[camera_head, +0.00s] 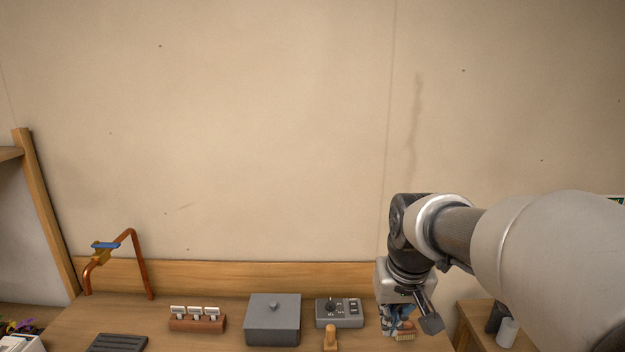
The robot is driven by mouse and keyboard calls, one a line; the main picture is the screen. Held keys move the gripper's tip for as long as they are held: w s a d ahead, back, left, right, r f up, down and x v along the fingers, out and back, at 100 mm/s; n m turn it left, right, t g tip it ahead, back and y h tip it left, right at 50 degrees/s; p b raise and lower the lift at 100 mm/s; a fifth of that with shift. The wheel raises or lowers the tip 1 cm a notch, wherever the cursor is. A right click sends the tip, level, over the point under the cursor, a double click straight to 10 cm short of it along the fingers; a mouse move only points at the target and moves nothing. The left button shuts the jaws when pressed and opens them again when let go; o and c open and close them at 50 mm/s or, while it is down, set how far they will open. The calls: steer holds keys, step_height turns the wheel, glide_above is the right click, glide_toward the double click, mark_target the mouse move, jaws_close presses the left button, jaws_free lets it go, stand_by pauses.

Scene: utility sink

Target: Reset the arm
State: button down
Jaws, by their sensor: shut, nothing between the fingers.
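My arm reaches in from the right edge, and its last links bend down over the right end of the wooden counter (230,338). My gripper (398,328) points down there, shut and empty. It is partly covered by a dark part of my own wrist. A small brush-like thing (405,338) shows just behind or beside the fingertips; I cannot tell whether they touch.
Along the counter are a copper pipe tap (137,262) with a blue handle, a block with white switches (197,324), a grey lidded box (273,322), a grey control panel (339,312) and a wooden knob (330,338). A side table (478,318) stands right. Above is bare wall.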

steer(key=s+f+t+b, duration=0.1)
steer(key=s+f, duration=0.1)
steer(key=s, duration=2.1)
steer(key=shift+s+f+b, duration=0.15)
steer(key=shift+f+b, duration=0.05)
steer(key=shift+b, duration=0.15)
steer(key=shift+a, duration=0.15)
